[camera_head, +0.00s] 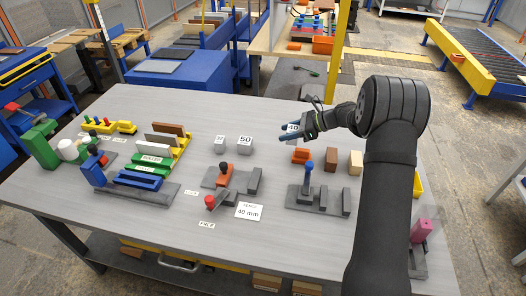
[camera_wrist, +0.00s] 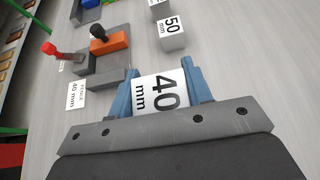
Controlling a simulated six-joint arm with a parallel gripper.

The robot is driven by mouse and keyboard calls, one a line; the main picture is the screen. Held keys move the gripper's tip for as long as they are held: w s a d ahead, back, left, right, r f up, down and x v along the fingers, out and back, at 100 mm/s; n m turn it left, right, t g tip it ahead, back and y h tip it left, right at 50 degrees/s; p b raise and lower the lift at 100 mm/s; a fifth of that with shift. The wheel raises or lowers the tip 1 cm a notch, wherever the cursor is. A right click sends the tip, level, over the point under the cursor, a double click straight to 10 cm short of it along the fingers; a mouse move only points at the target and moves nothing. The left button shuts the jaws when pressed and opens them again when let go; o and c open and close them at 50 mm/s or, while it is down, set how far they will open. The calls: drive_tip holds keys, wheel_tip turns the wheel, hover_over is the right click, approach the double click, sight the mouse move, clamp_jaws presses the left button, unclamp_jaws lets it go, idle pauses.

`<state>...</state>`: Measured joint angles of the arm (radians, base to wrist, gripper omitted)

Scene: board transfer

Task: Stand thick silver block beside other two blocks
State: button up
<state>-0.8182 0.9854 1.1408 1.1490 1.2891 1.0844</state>
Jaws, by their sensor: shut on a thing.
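My gripper (camera_head: 290,132) is shut on a silver block labelled 40 (camera_head: 293,127). In the wrist view the blue fingers (camera_wrist: 163,80) grip this block from both sides, and its white label reads 40 mm (camera_wrist: 160,94). I cannot tell whether it touches the table. A silver block labelled 50 (camera_head: 245,142) stands to the left of my gripper; it also shows in the wrist view (camera_wrist: 172,36). A smaller silver block (camera_head: 220,144) with a label too small to read surely stands just left of the 50 block, with a gap between them.
The grey table (camera_head: 205,115) is clear around the two standing blocks. A fixture with red and orange parts (camera_head: 222,175) and a "fence 40 mm" card (camera_head: 249,211) lie nearer the front. A blue-knobbed fixture (camera_head: 308,190) and orange and brown blocks (camera_head: 330,160) sit below my gripper.

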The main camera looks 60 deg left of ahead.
drive_tip(key=x, duration=0.7)
drive_tip(key=w+x, duration=0.1)
drive_tip(key=x, duration=0.3)
drive_tip(key=shift+s+a+f, duration=0.15)
drive_tip(key=shift+a+f, duration=0.15)
drive_tip(key=shift+a, duration=0.3)
drive_tip(key=shift+f, duration=1.95)
drive_tip(key=shift+f, duration=0.15)
drive_tip(key=o, duration=1.2)
drive_tip(key=v, duration=1.2)
